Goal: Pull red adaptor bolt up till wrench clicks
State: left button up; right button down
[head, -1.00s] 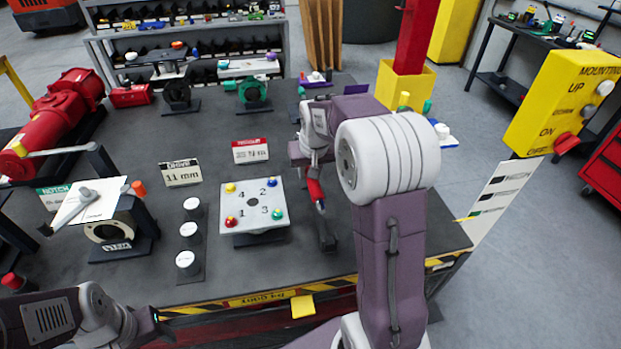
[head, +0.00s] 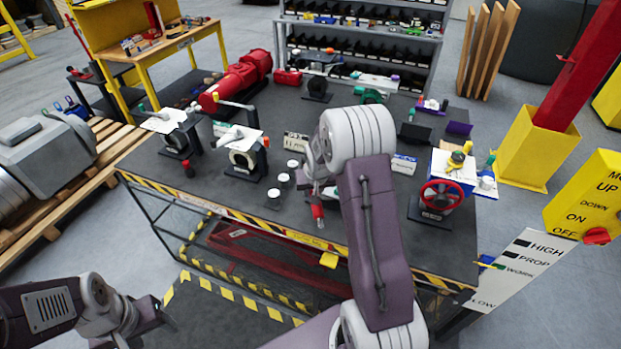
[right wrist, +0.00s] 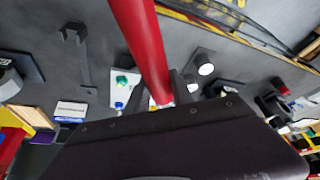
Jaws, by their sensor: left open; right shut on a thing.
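My right gripper (head: 316,190) is shut on the red-handled wrench (head: 317,212). In the right wrist view its red handle (right wrist: 142,45) runs up from the jaws, and the wrench's head is hidden. The white plate (right wrist: 118,100) with coloured bolts lies beyond the jaws. Its green bolt (right wrist: 122,80) and blue bolt (right wrist: 119,105) show there. I cannot make out the red adaptor bolt, and my right arm covers most of the plate in the head view. My left gripper (head: 165,312) is open and empty at the lower left, away from the bench.
The dark bench (head: 250,215) holds a red actuator (head: 237,80), white round pieces (head: 283,178) and a red handwheel (head: 441,196). A black bracket (right wrist: 76,45) stands empty in the right wrist view. A yellow-based red post (head: 535,150) and control box (head: 590,205) stand right.

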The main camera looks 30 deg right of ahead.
jog(key=shift+w+d+r+p, duration=0.15)
jog(key=shift+r+p, duration=0.15)
jog(key=shift+r, duration=0.1)
jog(key=shift+w+d+f, duration=0.15)
jog(key=shift+w+d, duration=0.05)
jog(key=shift+w, duration=0.15)
jog(key=shift+w+d+f, duration=0.1)
jog(key=shift+w+f, duration=0.1)
jog(key=shift+w, duration=0.05)
jog(key=shift+s+r, duration=0.2)
jog(key=shift+s, duration=0.2)
jog(key=shift+s+a, duration=0.15)
jog(key=shift+a, duration=0.05)
pick_arm(q)
jog(key=f+b, duration=0.2)
jog(key=b, duration=0.1)
jog(key=w+f+b, duration=0.1)
jog(key=shift+w+d+f, duration=0.1)
jog(key=shift+d, duration=0.15)
pick_arm(e)
jog(key=f, duration=0.5)
jog(key=shift+w, duration=0.2)
jog(key=shift+d, duration=0.1)
